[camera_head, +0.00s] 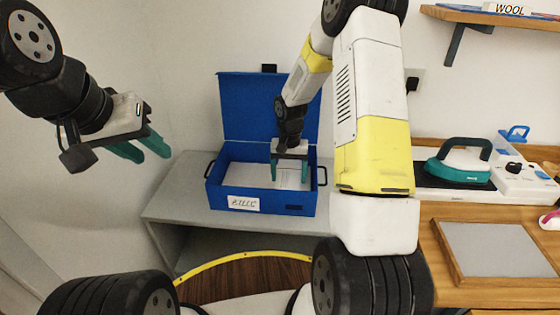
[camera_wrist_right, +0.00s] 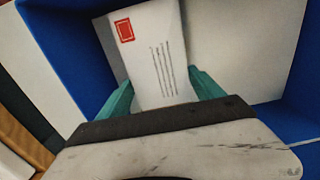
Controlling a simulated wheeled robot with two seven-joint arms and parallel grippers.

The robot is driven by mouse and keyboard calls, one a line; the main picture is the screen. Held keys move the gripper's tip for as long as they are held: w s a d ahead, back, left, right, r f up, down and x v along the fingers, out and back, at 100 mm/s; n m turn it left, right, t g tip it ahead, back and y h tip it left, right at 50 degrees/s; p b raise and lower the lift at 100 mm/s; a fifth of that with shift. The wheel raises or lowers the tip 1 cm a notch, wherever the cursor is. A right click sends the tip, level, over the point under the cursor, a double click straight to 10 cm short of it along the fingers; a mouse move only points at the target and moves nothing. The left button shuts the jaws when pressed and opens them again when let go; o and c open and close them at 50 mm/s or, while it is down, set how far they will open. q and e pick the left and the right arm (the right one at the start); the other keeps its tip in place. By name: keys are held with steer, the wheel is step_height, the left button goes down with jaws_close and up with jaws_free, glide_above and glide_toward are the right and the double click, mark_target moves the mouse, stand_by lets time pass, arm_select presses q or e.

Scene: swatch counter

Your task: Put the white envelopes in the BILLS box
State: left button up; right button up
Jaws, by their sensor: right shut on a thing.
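The blue BILLS box (camera_head: 222,192) stands on a grey shelf with its lid up at the back and a white label on its front. My right gripper (camera_head: 290,180) reaches down inside the box. In the right wrist view it is shut on a white envelope (camera_wrist_right: 158,50) with a red stamp mark and printed lines, between its teal fingers. White paper surfaces (camera_wrist_right: 215,40) lie behind that envelope inside the box; I cannot tell how many envelopes they are. My left gripper (camera_head: 140,150) is open and empty in the air, left of the box.
The grey shelf (camera_head: 172,205) has free room left of the box. On the wooden counter at the right are a green iron (camera_head: 458,160), a white unit with a blue handle (camera_head: 515,165) and a grey-topped board (camera_head: 497,250). A WOOL shelf (camera_head: 490,17) hangs above.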

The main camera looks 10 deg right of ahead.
mark_target(289, 177)
steer(key=shift+f, duration=0.1)
steer(key=o, duration=1.4)
step_height(289, 177, up, 12)
steer(key=s+r+n+t, duration=0.2)
steer(key=s+r+t, duration=0.1)
steer(key=s+r, duration=0.8)
steer(key=s+a+r+n+t+y, duration=0.1)
steer(key=s+r, duration=0.3)
steer(key=s, duration=0.2)
steer(key=s+a+r+t+y, duration=0.1)
steer(key=s+r+t, duration=0.1)
steer(key=s, duration=0.5)
steer(key=shift+s+r+n, duration=0.15)
steer(key=shift+r+n, duration=0.25)
steer(key=shift+r, duration=0.45)
steer(key=shift+a, duration=0.1)
